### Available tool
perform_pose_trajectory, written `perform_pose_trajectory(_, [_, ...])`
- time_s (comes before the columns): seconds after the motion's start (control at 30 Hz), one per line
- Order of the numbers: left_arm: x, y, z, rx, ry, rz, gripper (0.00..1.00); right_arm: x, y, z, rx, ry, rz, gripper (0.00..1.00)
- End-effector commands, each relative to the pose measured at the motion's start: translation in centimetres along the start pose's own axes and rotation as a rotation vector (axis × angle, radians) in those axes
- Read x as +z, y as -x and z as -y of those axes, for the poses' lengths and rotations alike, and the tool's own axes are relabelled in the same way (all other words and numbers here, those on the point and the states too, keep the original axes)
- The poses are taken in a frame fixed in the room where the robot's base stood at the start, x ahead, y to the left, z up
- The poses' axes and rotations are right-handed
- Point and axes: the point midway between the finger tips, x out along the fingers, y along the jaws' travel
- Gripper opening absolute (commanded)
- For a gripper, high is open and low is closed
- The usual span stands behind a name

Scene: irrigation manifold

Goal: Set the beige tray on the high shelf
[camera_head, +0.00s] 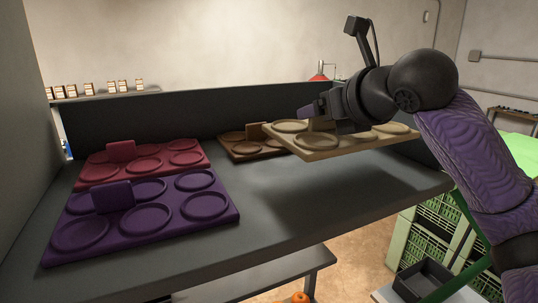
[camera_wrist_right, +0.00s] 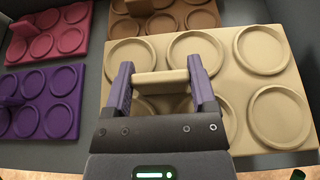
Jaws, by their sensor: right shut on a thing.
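The beige tray (camera_head: 345,146) has round recesses and a raised handle block in its middle. My right gripper (camera_head: 318,112) is shut on that handle. In the right wrist view the two purple fingers (camera_wrist_right: 162,88) sit on either side of the handle of the beige tray (camera_wrist_right: 225,45). In the head view the tray hangs above the dark grey surface (camera_head: 300,200), over a shadow, about level. My left gripper is not in view. Which surface is the high shelf cannot be told for sure.
A purple tray (camera_head: 150,220) and a red tray (camera_head: 185,158) lie on the grey surface at left. A brown tray (camera_head: 240,150) lies behind the beige one, partly hidden. A dark panel (camera_head: 180,112) closes the back. Green crates (camera_head: 420,235) stand at lower right.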

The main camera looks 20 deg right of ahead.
Motion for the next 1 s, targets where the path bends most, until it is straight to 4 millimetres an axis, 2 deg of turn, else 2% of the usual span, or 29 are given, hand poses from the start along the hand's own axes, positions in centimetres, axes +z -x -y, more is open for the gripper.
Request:
perform_pose_trajectory(0.03, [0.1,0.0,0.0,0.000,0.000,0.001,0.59,-1.3,-0.5,0.1,-0.002,0.001,-0.006,0.09])
perform_pose_trajectory(0.3, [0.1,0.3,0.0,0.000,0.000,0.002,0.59,-5.9,-2.4,0.1,-0.002,0.001,-0.005,0.09])
perform_pose_trajectory(0.67, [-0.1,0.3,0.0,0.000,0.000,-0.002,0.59,-6.6,-2.7,0.0,0.000,0.000,0.001,0.09])
perform_pose_trajectory(0.7, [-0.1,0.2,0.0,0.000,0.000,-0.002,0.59,-6.7,-2.8,0.0,0.000,0.000,0.001,0.75])
perform_pose_trajectory(0.8, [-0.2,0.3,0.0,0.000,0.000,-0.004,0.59,-6.6,-2.8,0.0,0.000,0.000,0.001,0.96])
perform_pose_trajectory(0.83, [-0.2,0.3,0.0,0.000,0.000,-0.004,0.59,-6.6,-2.8,0.0,0.000,0.000,0.001,1.00])
perform_pose_trajectory(1.0, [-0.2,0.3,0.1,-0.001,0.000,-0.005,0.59,-6.6,-2.7,0.0,0.000,-0.001,0.000,1.00])
